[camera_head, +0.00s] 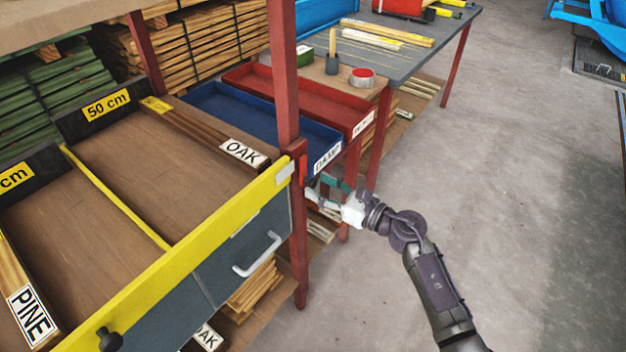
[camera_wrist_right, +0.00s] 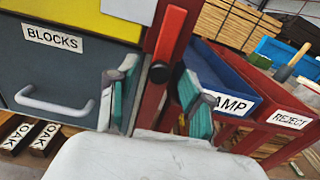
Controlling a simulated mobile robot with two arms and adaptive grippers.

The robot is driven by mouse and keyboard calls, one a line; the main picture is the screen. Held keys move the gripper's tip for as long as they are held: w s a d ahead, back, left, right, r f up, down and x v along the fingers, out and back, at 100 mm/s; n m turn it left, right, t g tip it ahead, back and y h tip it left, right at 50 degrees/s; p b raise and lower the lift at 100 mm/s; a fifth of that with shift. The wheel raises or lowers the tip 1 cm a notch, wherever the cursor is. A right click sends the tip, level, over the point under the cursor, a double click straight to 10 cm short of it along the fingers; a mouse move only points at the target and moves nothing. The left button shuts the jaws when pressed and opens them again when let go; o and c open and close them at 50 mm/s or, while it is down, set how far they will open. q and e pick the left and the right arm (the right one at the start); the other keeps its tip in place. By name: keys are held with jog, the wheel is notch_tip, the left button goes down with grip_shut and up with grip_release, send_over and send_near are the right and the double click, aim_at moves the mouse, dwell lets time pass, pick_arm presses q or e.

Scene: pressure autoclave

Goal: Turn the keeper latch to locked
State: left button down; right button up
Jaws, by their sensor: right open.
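The keeper latch (camera_head: 303,168) is a small red lever on the dark red post at the right end of the yellow rail. In the right wrist view the latch (camera_wrist_right: 170,36) points up, tilted slightly right, above a round black pivot. My right gripper (camera_head: 326,190) is at the post, just right of and below the latch. In the wrist view my right gripper (camera_wrist_right: 158,95) is open, its teal-padded fingers either side of the post and pivot. I cannot tell whether they touch anything. My left gripper is out of view.
A grey drawer (camera_head: 240,255) labelled BLOCKS (camera_wrist_right: 53,37) has a white handle left of the post. A blue tray (camera_head: 222,112) and a red REJECT tray (camera_head: 300,95) stand behind the post. A black knob (camera_head: 110,340) is at the lower left.

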jog(key=shift+x, duration=1.4)
jog(key=shift+d, duration=0.1)
grip_shut()
